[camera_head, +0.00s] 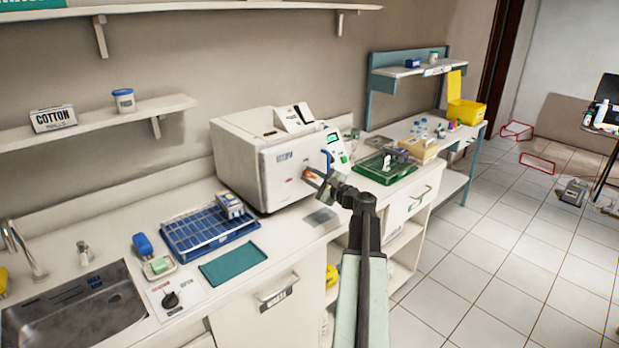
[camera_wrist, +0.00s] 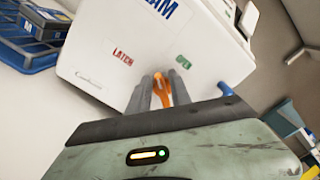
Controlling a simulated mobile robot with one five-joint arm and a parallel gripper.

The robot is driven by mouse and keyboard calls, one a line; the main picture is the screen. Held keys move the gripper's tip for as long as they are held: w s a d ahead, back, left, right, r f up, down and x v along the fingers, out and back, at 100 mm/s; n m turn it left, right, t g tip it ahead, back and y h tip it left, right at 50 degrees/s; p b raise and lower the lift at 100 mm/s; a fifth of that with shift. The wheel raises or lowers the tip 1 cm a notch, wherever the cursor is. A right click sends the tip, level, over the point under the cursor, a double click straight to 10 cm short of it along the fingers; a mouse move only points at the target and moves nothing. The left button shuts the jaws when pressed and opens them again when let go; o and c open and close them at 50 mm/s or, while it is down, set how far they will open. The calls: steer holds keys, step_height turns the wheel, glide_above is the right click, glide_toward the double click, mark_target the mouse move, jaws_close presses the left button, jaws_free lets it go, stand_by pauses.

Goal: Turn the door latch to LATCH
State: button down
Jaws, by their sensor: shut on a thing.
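The white steam sterilizer (camera_head: 268,155) stands on the counter, its front panel facing my arm. The orange door latch (camera_wrist: 162,88) sits low on that panel, between a red LATCH label (camera_wrist: 123,57) on the left and a green OPEN label (camera_wrist: 183,61) on the right in the tilted wrist view. My gripper (camera_wrist: 164,92) is shut on the latch, one grey finger on each side of it. In the head view my gripper (camera_head: 318,178) reaches the panel from the right, and the orange latch (camera_head: 309,174) shows partly beside the fingers. The latch's exact angle is hard to tell.
A blue handle (camera_head: 327,160) stands out to the right of the latch. A blue rack (camera_head: 208,236) and teal mat (camera_head: 232,263) lie left of the sterilizer. A green tray (camera_head: 385,170) with items lies to its right.

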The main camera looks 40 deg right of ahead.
steer(key=shift+a+f+n+b, duration=0.1)
steer(key=shift+f+n+b, duration=0.1)
steer(key=shift+n, duration=1.05)
steer(key=shift+f+n+b, duration=0.15)
steer(key=shift+f+n, duration=0.05)
steer(key=shift+n, duration=1)
steer(key=shift+a+f+n+b, duration=0.1)
steer(key=shift+f+n+b, duration=0.1)
steer(key=shift+n, duration=1.05)
steer(key=shift+d, duration=0.1)
steer(key=c, duration=1.5)
jaws_free()
steer(key=shift+o, duration=0.2)
steer(key=s, duration=0.7)
steer(key=shift+s+a, duration=0.3)
steer(key=shift+s, duration=0.05)
